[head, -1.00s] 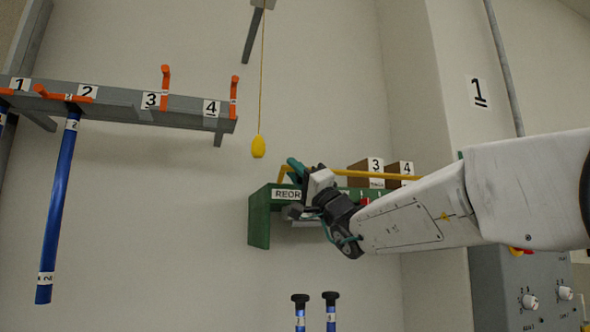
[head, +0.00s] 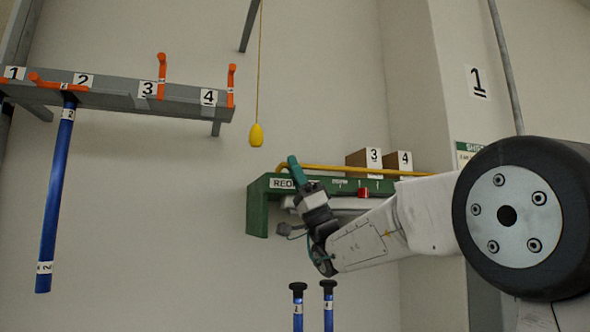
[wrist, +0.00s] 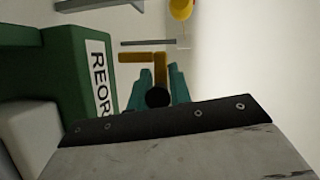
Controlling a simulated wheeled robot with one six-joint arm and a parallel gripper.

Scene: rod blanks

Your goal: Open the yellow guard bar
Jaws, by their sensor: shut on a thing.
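The yellow guard bar (head: 350,170) runs along the top of the green shelf (head: 258,212), in front of the brown boxes. Its bent left end is by my gripper (head: 293,163), which points up at the shelf's left front corner. In the wrist view the teal fingers of my gripper (wrist: 160,88) are shut on the yellow guard bar (wrist: 161,66), which shows between them. The fingers cover part of the bar in the head view. My arm hides the shelf's lower right part.
A yellow pull (head: 256,135) hangs on a cord just above and left of my gripper. Boxes 3 (head: 364,158) and 4 (head: 398,161) stand on the shelf. A grey rack (head: 125,97) at left holds a blue rod (head: 57,195). Two black-capped rods (head: 328,305) stand below.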

